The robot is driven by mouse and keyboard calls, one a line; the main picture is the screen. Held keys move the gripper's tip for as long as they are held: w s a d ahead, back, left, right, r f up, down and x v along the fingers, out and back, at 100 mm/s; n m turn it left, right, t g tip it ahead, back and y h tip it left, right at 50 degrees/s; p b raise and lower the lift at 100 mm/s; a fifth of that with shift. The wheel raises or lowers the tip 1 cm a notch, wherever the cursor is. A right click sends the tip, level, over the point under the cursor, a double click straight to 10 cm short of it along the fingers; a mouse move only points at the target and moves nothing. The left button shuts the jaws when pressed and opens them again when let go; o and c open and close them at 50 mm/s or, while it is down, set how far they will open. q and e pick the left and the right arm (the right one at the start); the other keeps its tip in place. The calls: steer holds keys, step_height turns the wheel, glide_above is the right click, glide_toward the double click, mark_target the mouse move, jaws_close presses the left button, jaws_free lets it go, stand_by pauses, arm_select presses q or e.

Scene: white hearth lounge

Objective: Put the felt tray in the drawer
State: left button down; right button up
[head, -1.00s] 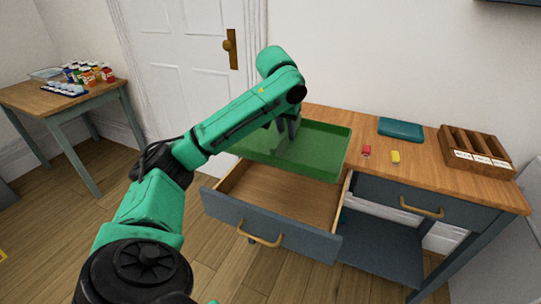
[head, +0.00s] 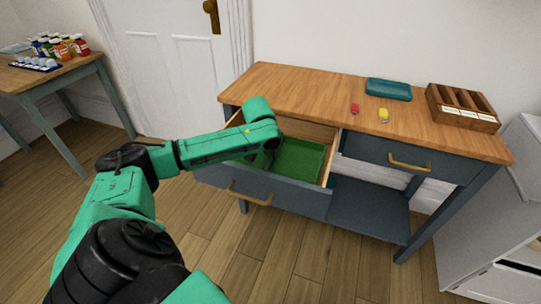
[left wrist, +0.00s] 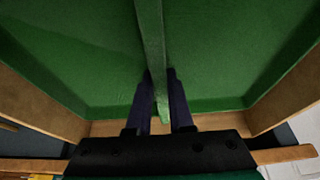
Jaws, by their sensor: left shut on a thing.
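The green felt tray (head: 302,158) lies inside the open left drawer (head: 298,196) of the desk, between its wooden sides. My left gripper (head: 270,158) reaches down into the drawer, mostly hidden by its own arm in the head view. In the left wrist view, my left gripper (left wrist: 159,78) is shut on the upright divider of the felt tray (left wrist: 75,58). The drawer's wooden walls (left wrist: 38,112) show around the tray there. Whether the tray rests fully on the drawer bottom cannot be told. My right gripper is not in view.
On the desktop (head: 300,88) lie a teal box (head: 388,89), a red item (head: 355,108), a yellow item (head: 383,115) and a wooden sorter (head: 463,106). The right drawer (head: 395,155) is closed. A side table (head: 50,78) with bottles stands at left.

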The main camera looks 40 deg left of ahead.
arm_select(q)
steer(key=shift+f, duration=0.2)
steer(key=c, duration=0.8)
jaws_free()
steer(key=p+v, duration=0.1)
steer(key=v, duration=1.1)
steer(key=shift+p, duration=0.4)
